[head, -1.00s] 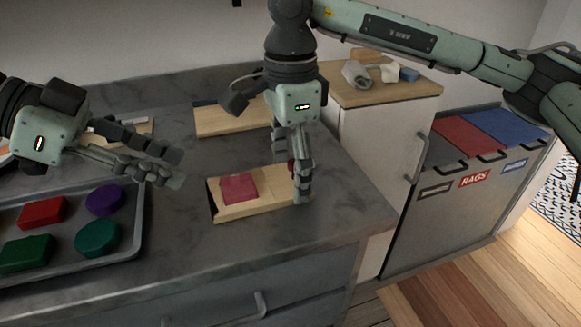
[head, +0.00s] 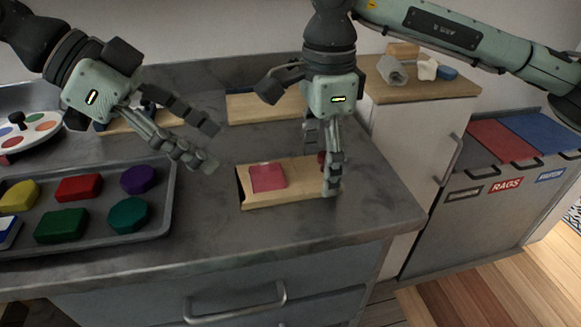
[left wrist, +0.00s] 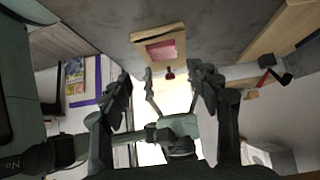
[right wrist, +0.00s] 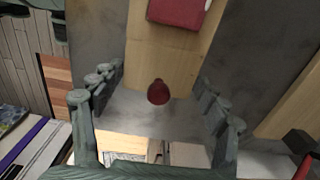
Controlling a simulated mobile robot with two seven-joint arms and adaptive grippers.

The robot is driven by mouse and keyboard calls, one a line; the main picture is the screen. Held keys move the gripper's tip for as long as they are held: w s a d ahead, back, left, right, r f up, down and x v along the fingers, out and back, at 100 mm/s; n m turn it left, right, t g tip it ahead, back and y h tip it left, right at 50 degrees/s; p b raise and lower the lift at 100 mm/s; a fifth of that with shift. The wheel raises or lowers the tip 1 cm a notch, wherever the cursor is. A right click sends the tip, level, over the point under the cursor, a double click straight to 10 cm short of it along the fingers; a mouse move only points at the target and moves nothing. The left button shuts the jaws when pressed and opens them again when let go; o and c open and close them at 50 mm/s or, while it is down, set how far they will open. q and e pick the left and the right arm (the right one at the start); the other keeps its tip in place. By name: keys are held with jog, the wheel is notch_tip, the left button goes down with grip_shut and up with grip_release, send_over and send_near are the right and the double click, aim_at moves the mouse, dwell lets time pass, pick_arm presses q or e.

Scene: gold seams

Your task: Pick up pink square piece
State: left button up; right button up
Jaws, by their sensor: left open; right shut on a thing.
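A pink square piece (head: 267,177) lies flat on the left part of a light wooden board (head: 300,190) on the grey counter. It also shows in the left wrist view (left wrist: 160,51) and at the top of the right wrist view (right wrist: 180,10). My right gripper (head: 325,172) is at the board's right end, its fingers on either side of the board, shut on it. A dark red knob (right wrist: 158,92) stands on the board between those fingers. My left gripper (head: 208,148) is open and empty, above the counter to the left of the board, apart from the pink piece.
A grey tray (head: 165,215) with several coloured blocks, including a purple one (head: 138,179) and a teal one (head: 128,215), is at left. Another wooden board (head: 265,107) lies behind. The counter's front edge is close. A wooden-topped cabinet (head: 420,90) and labelled bins stand at right.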

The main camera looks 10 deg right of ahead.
aim_at(258, 175)
pick_arm(q)
notch_tip(258, 175, up, 5)
jog(key=d+y, duration=0.2)
jog(key=y, duration=0.2)
jog(key=shift+y, duration=0.3)
jog(key=x, duration=1.2)
jog(key=shift+w+d, duration=0.1)
jog(key=shift+w, duration=0.1)
jog(key=shift+c, duration=0.4)
jog(key=shift+f, duration=0.1)
jog(key=c, duration=1.2)
